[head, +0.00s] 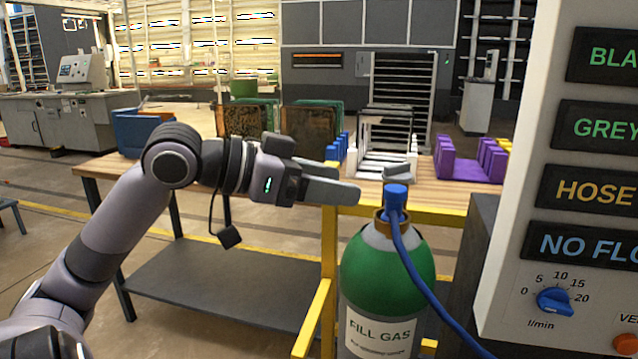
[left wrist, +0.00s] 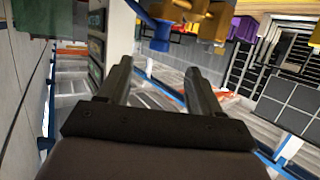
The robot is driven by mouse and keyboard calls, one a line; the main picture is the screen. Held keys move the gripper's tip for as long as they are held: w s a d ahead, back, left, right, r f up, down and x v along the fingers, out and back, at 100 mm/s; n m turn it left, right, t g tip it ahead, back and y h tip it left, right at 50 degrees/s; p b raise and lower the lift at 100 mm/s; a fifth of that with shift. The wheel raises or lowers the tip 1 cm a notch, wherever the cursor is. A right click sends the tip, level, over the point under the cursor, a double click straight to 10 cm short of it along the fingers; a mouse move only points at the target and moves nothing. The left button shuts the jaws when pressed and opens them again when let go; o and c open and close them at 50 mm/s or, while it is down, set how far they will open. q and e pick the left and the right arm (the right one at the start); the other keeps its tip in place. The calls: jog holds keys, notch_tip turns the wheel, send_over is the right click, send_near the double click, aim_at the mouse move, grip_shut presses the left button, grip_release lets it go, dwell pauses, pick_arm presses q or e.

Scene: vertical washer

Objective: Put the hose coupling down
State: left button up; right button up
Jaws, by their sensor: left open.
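The blue hose coupling (head: 396,196) sits on the brass valve (head: 383,222) atop a green and grey gas cylinder (head: 388,262) labelled FILL GAS. A blue hose (head: 422,283) runs from it down to the right. My left gripper (head: 378,183) points right, just left of and slightly above the coupling in the head view. In the left wrist view the two fingers (left wrist: 156,72) stand apart with nothing held between them. The coupling (left wrist: 152,32) and valve (left wrist: 190,18) show beyond the fingertips there. My right gripper is in neither view.
A panel (head: 560,220) with labels and a blue l/min dial (head: 555,301) stands at right. Behind the cylinder, a wooden bench (head: 430,200) bears a white rack (head: 383,148), a purple holder (head: 465,165) and a blue bin (head: 135,133). A yellow frame (head: 329,262) stands left of the cylinder.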

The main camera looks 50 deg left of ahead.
pick_arm(q)
jog(key=shift+s+a+r, duration=0.15)
jog(key=shift+s+a, duration=0.1)
jog(key=shift+s, duration=0.3)
jog(key=w+a+f+n+y, duration=0.1)
jog(key=w+a+f+n, duration=0.15)
jog(key=f, duration=0.65)
jog(key=w+a+f+n+y, duration=0.1)
jog(key=w+f+y, duration=0.15)
jog(key=f, duration=0.65)
notch_tip(320, 180, down, 13)
jog(key=s+d+n+g, duration=0.1)
jog(key=d, duration=0.1)
jog(key=s+d+f+m+g, duration=0.1)
jog(key=s+d+f, duration=0.4)
jog(key=d+f, duration=0.3)
jog(key=s+d+f+m+g, duration=0.1)
jog(key=s+d+f, duration=0.5)
jog(key=d+f, duration=0.2)
jog(key=shift+d, duration=0.5)
jog(key=shift+s, duration=0.1)
